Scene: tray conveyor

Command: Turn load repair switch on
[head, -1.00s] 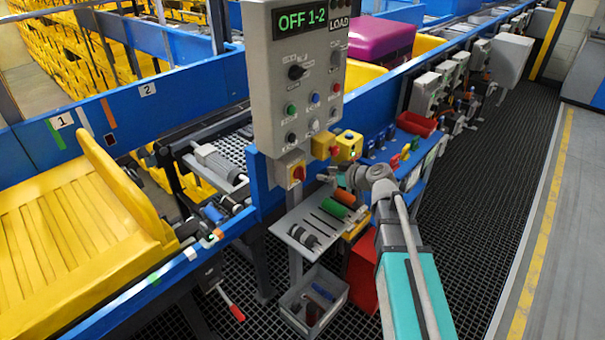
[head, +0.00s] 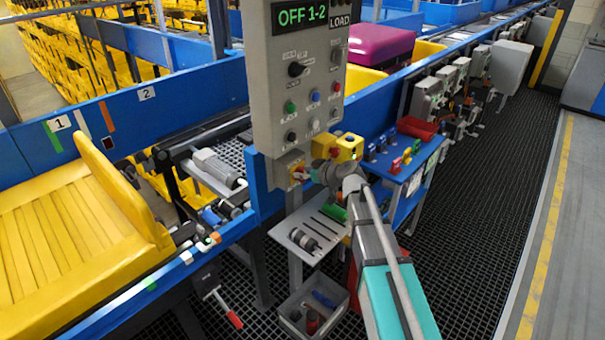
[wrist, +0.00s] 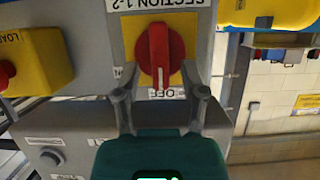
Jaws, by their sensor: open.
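A red rotary switch (wrist: 153,52) on a yellow plate shows in the wrist view, where the picture is upside down. Its labels read "SECTION 1-2" and "OFF", and the white mark on the knob is at the OFF side. My gripper (wrist: 159,78) is open, with one finger on each side of the knob's lower part in the picture; contact cannot be told. In the head view, my gripper (head: 317,173) is at the lower part of the grey control panel (head: 265,100) and partly hides the switch there. The panel's display (head: 302,15) reads "OFF 1-2".
A yellow box with a red button (wrist: 40,60) is beside the switch in the wrist view. A tool shelf (head: 303,240) and grey bin (head: 312,305) are below. A yellow tray (head: 70,235) is at left.

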